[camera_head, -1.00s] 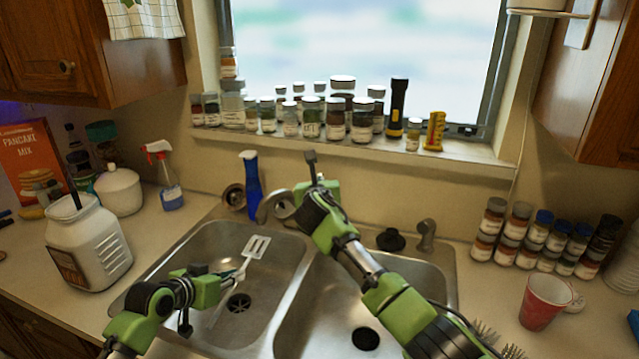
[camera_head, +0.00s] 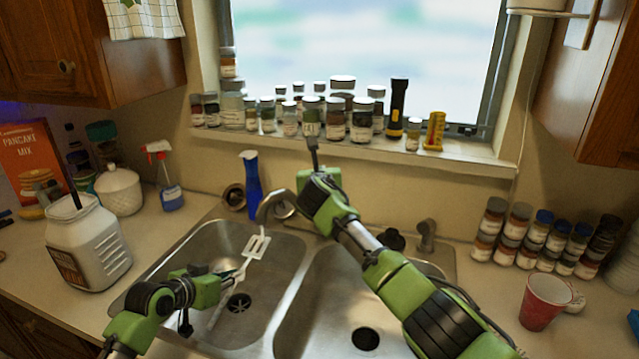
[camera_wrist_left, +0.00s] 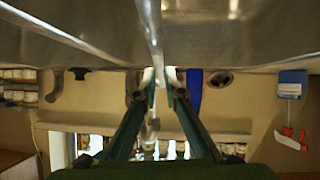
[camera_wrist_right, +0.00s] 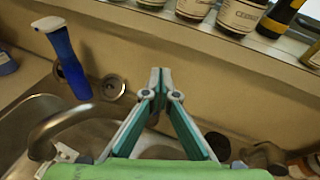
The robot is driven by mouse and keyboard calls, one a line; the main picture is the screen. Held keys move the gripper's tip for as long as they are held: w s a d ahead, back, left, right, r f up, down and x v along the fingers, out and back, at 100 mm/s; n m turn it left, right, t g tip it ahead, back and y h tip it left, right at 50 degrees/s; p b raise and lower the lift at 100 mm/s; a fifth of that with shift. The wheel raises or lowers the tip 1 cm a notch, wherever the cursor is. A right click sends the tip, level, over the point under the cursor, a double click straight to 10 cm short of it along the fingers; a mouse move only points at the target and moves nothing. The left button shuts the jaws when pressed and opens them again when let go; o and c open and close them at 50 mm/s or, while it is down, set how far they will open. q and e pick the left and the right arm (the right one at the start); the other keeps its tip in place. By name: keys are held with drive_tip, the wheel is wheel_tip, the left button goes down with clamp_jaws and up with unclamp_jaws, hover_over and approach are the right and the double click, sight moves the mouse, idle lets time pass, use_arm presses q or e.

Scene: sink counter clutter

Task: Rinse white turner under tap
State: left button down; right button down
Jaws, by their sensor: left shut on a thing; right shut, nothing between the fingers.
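The white turner (camera_head: 257,244) is over the left sink basin (camera_head: 215,238), its slotted head towards the tap. My left gripper (camera_head: 240,272) is shut on the turner's handle, which also shows between the fingers in the left wrist view (camera_wrist_left: 154,40). The curved tap spout (camera_head: 268,205) stands behind the basins, just above and right of the turner's head; the spout also shows in the right wrist view (camera_wrist_right: 60,122). My right gripper (camera_head: 312,140) is shut and empty, raised above the tap near the window sill. I cannot tell whether water is running.
Spice jars, a black flashlight (camera_head: 397,108) and a yellow item line the sill. A white jar (camera_head: 95,245) is on the left counter. A red cup (camera_head: 545,300) and stacked spice jars are on the right counter.

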drive_tip(key=shift+s, duration=0.1)
drive_tip(key=s+r+g, duration=0.2)
drive_tip(key=s, duration=1.1)
drive_tip(key=w+f, duration=0.2)
drive_tip(key=w, duration=1)
drive_tip(key=shift+w+f, duration=0.2)
drive_tip(key=shift+f, duration=0.1)
idle(0.3)
